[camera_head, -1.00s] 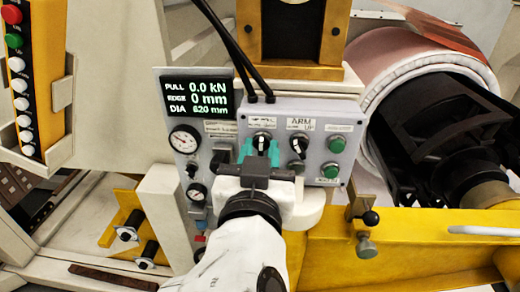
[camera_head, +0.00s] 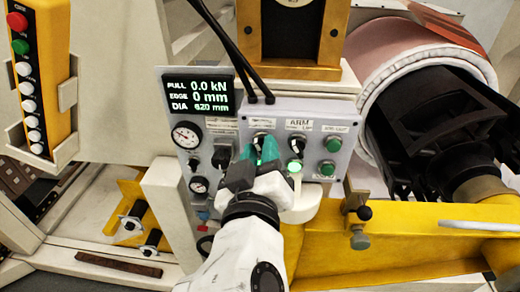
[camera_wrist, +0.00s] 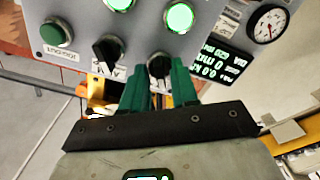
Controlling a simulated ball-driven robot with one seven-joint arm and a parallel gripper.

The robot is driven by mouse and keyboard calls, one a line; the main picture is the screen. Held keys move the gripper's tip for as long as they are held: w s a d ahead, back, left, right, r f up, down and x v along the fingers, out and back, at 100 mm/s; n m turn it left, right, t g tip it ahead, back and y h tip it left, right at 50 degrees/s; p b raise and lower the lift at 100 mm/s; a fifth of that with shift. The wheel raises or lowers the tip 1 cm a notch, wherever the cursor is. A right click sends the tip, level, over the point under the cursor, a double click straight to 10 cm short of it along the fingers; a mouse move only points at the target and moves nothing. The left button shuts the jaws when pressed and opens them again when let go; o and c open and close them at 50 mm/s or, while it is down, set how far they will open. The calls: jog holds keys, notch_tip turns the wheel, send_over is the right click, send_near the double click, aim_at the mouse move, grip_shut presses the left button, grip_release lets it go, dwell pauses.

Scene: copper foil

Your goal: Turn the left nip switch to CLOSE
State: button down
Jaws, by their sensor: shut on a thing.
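The left nip switch is a black rotary knob (camera_head: 261,138) on the grey control box (camera_head: 345,112); it also shows in the wrist view (camera_wrist: 159,65). My gripper (camera_head: 258,151) is shut on this knob, with one teal finger on each side of it in the wrist view (camera_wrist: 160,78). The fingers and hand cover the lower part of the knob in the head view. The white label above it is too small to read, and I cannot tell which position its pointer marks.
The ARM knob (camera_head: 296,144) sits close to the right of my fingers. Green buttons (camera_head: 332,145) lie further right, and a lamp (camera_head: 294,167) glows green below the ARM knob. The display (camera_head: 198,95) reads 0.0 kN, 0 mm and 620 mm. Black cables (camera_head: 245,62) hang above the box.

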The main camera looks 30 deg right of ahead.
dwell(0.3)
jog(key=c, duration=1.2)
grip_release()
jog(key=shift+s+a, duration=0.1)
jog(key=shift+a, duration=0.05)
jog(key=b+v, duration=0.2)
jog(key=v, duration=0.8)
jog(key=shift+s+a+b, duration=0.1)
jog(key=shift+s+b, duration=0.15)
jog(key=shift+b, duration=0.1)
